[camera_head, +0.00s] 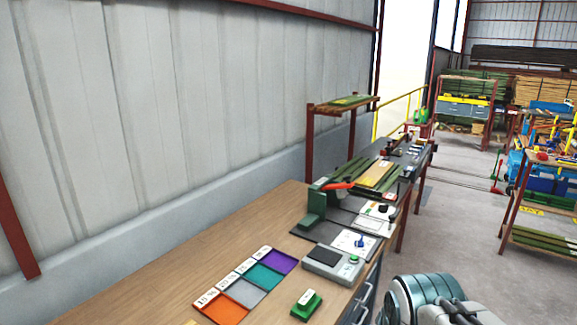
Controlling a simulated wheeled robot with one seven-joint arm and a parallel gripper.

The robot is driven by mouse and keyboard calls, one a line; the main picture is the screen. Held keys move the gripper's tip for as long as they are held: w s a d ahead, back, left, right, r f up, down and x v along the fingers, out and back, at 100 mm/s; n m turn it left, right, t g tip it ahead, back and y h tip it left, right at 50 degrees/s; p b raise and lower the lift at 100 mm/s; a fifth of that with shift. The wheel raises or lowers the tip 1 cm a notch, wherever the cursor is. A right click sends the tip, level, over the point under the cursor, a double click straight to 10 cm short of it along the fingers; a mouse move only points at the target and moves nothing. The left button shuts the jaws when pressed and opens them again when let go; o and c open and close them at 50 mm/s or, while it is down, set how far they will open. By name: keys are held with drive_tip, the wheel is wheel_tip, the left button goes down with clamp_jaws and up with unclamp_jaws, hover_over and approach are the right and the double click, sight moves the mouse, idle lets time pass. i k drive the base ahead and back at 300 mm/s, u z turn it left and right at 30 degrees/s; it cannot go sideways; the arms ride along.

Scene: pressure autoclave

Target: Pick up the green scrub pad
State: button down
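A small green block (302,311) with a white piece on top lies near the front edge of the wooden workbench (222,240), at the bottom centre. It looks like the green scrub pad, but it is too small to be sure. Part of my arm shows at the bottom right, beside the bench. My gripper's fingers are not in view.
A tray (217,309) with orange, grey, teal and purple compartments lies left of the green block. A grey device (334,263) with a dark plate and a dark green press (313,208) stand behind it. Racks with timber stand at the far right.

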sight(304, 309)
drive_tip(key=u, duration=0.25)
drive_tip(key=k, duration=0.5)
drive_tip(key=z, duration=0.85)
drive_tip(key=i, duration=1.6)
drive_tip(key=u, duration=0.8)
